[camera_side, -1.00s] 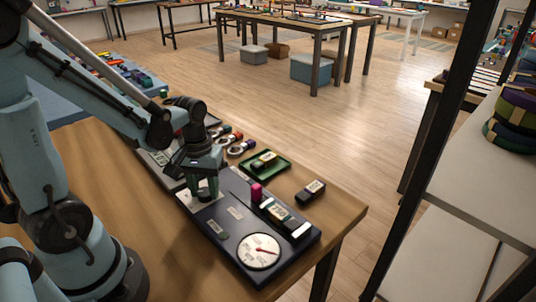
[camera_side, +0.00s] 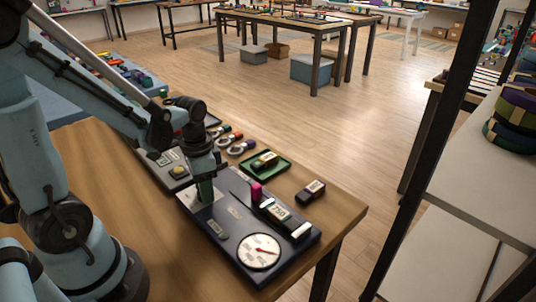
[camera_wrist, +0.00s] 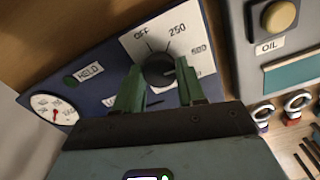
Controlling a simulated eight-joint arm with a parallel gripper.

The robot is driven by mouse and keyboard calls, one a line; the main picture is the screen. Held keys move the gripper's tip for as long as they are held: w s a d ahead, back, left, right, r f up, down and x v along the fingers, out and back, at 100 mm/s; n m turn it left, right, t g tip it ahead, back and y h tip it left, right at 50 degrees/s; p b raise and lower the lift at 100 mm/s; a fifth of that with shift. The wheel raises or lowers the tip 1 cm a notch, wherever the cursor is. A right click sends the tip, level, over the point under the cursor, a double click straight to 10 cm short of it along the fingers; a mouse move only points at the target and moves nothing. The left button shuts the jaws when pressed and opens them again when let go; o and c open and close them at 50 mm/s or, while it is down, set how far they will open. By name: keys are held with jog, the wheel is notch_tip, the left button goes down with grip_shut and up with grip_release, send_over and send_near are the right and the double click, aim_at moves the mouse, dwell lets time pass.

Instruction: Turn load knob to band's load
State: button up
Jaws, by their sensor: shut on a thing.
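The load knob (camera_wrist: 160,70) is black and sits on a white dial plate in the wrist view, with OFF, 250 and what looks like 500 printed around it; further print is partly hidden by a finger. My gripper (camera_wrist: 159,88) is shut on the knob, one green finger on each side. In the side view my gripper (camera_side: 205,195) reaches down to the plate and hides the knob.
A round gauge (camera_side: 259,251) with a red needle is on the dark panel, near a HELD label (camera_wrist: 88,71). An OIL unit (camera_wrist: 279,16) with a tan button adjoins. A green tray (camera_side: 282,165) and another dark cartridge (camera_side: 311,190) lie beyond the panel.

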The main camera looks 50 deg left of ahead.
jog(key=m, duration=0.4)
jog(key=shift+m, duration=2)
jog(key=o, duration=1.1)
jog(key=shift+c, duration=0.2)
jog(key=shift+r, duration=0.15)
notch_tip(320, 180, up, 12)
notch_tip(320, 180, up, 7)
